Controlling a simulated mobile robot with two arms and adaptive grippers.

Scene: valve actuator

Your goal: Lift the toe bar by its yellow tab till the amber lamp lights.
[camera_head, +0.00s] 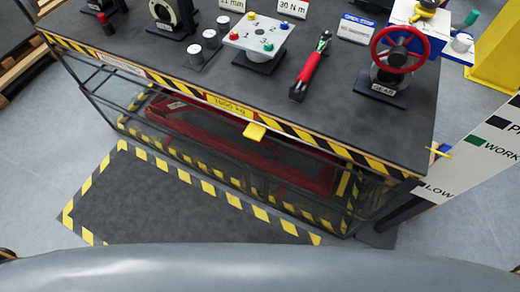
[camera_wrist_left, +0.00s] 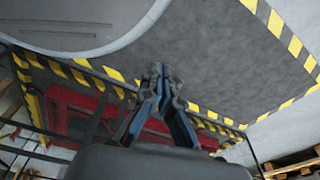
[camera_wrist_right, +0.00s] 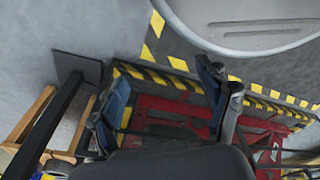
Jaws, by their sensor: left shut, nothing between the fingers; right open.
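In the head view a yellow tab (camera_head: 254,131) sticks out below the bench's striped front edge. A long red bar or frame (camera_head: 205,136) lies low under the bench behind it. Whether the tab joins this red part is hard to tell. The red part also shows in the left wrist view (camera_wrist_left: 75,98) and the right wrist view (camera_wrist_right: 165,108). I cannot make out an amber lamp. My left gripper (camera_wrist_left: 168,74) is shut and empty. My right gripper (camera_wrist_right: 165,75) is open and empty. Neither gripper shows in the head view, and neither touches the tab.
The dark bench top (camera_head: 190,85) carries a red handwheel (camera_head: 400,47), a red-handled tool (camera_head: 308,72) and a button box (camera_head: 260,38). A striped floor mat (camera_head: 170,195) lies before the bench. A scale board (camera_head: 480,155) with a yellow pointer stands at the right.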

